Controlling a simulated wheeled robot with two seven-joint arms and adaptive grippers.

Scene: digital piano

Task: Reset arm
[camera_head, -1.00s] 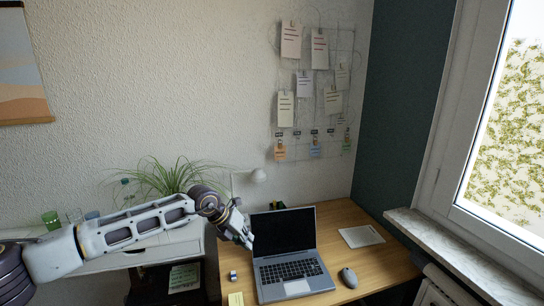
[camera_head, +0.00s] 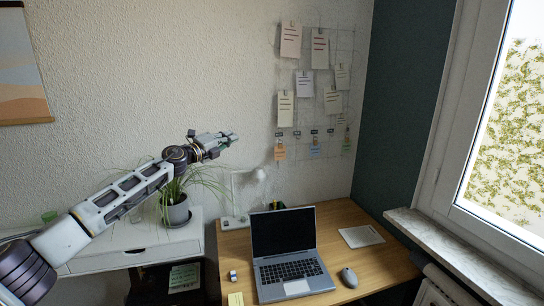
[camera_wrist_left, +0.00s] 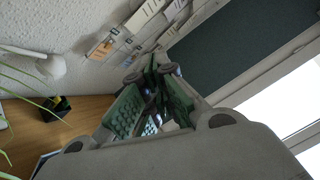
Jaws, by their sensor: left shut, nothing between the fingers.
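My left arm comes in from the left in the head view and is raised in front of the wall, above the desk. My left gripper (camera_head: 232,137) points to the right, higher than the laptop and in front of the potted plant's level. In the left wrist view its green-padded fingers (camera_wrist_left: 152,68) come together with nothing held between them. My right gripper is in neither view.
An open laptop (camera_head: 283,232) stands on the wooden desk (camera_head: 345,214), with a mouse (camera_head: 349,278) to its right. A potted plant (camera_head: 178,211) stands on the white cabinet (camera_head: 140,243) behind my arm. The window sill (camera_head: 470,255) is at right.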

